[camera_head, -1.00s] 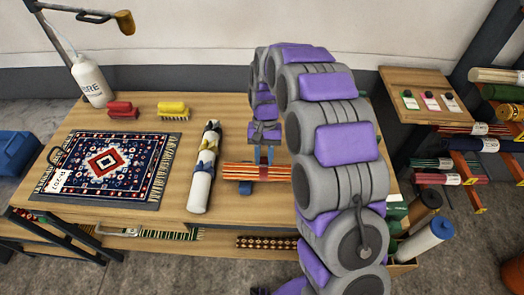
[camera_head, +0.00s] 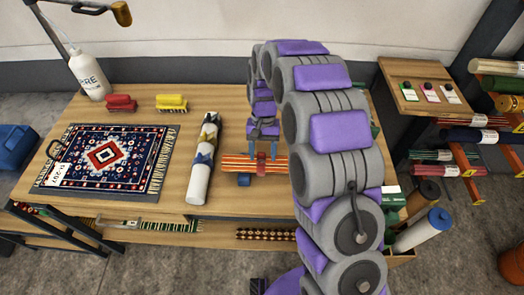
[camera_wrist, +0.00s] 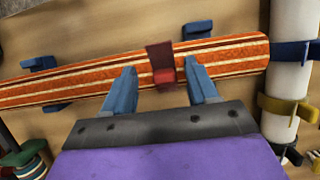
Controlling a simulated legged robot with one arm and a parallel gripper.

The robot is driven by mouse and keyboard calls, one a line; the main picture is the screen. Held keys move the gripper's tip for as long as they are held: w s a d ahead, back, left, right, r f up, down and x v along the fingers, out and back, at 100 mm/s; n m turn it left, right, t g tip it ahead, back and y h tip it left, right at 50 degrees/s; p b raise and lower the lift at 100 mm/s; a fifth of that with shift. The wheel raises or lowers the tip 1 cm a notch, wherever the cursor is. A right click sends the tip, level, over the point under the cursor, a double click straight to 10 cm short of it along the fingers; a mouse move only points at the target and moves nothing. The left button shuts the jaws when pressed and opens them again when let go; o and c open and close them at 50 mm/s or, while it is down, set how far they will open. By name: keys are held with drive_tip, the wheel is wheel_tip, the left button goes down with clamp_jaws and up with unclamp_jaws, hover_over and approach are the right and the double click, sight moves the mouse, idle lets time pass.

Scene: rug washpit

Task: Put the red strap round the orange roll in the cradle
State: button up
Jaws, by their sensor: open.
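The orange striped roll (camera_head: 237,163) lies crosswise on the table, on the blue supports of the cradle (camera_head: 244,180). It fills the middle of the wrist view (camera_wrist: 90,78), with blue cradle blocks (camera_wrist: 40,63) showing at its edges. The red strap (camera_head: 261,167) lies across the roll, with a dark band and a brighter red part in the wrist view (camera_wrist: 162,60). The roll hides whether it closes underneath. My gripper (camera_head: 262,157) is open just over the roll. Its blue fingers stand apart on either side of the strap in the wrist view (camera_wrist: 160,78).
A white roll with yellow and blue straps (camera_head: 199,180) lies left of the orange roll. A patterned rug (camera_head: 105,158), red brush (camera_head: 120,102), yellow brush (camera_head: 172,102) and white bottle (camera_head: 90,80) are farther left. A rack of rolls (camera_head: 480,135) stands at right.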

drive_tip(key=p+v, duration=0.3)
drive_tip(key=v, duration=1.4)
drive_tip(key=shift+a+r, duration=0.1)
drive_tip(key=shift+r, duration=0.05)
drive_tip(key=s+d+r, duration=0.5)
drive_tip(key=s+r, duration=0.1)
drive_tip(key=s, duration=0.3)
drive_tip(key=s+d+f, duration=0.1)
drive_tip(key=s+d, duration=0.2)
drive_tip(key=s, duration=0.6)
drive_tip(key=s+d+f+t, duration=0.1)
drive_tip(key=s+d, duration=0.2)
drive_tip(key=s, duration=0.7)
drive_tip(key=s+d+f+t, duration=0.1)
drive_tip(key=s+d, duration=0.2)
drive_tip(key=s, duration=0.7)
drive_tip(key=shift+s+f, duration=0.2)
drive_tip(key=shift+c, duration=0.4)
